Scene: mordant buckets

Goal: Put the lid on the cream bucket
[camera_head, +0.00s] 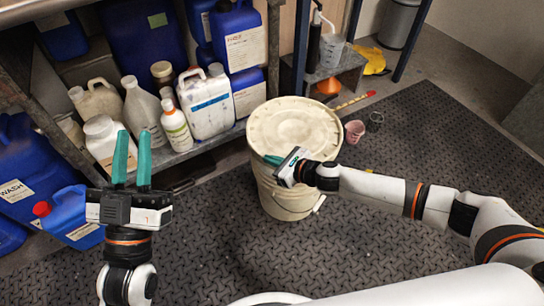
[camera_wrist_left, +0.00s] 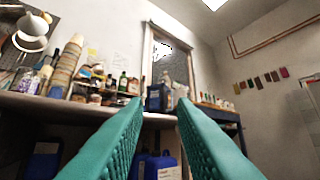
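The cream bucket (camera_head: 284,196) stands upright on the dark floor mat in the middle of the head view. A pale, stained round lid (camera_head: 294,126) lies over its top; I cannot tell whether it is pressed down all round. My right gripper (camera_head: 270,160) is at the near side of the bucket's rim, with a bit of teal finger showing against the rim. Its hand hides most of the fingers and whatever is between them. My left gripper (camera_head: 132,160) is raised to the left of the bucket, open and empty; its spread teal fingers also show in the left wrist view (camera_wrist_left: 160,108).
Shelves at the back left hold white bottles (camera_head: 143,108) and blue jugs (camera_head: 240,40). A blue jug with a red cap (camera_head: 68,215) is at the left. A pink cup (camera_head: 354,131) stands right of the bucket. The patterned mat (camera_head: 440,125) is mostly clear on the right.

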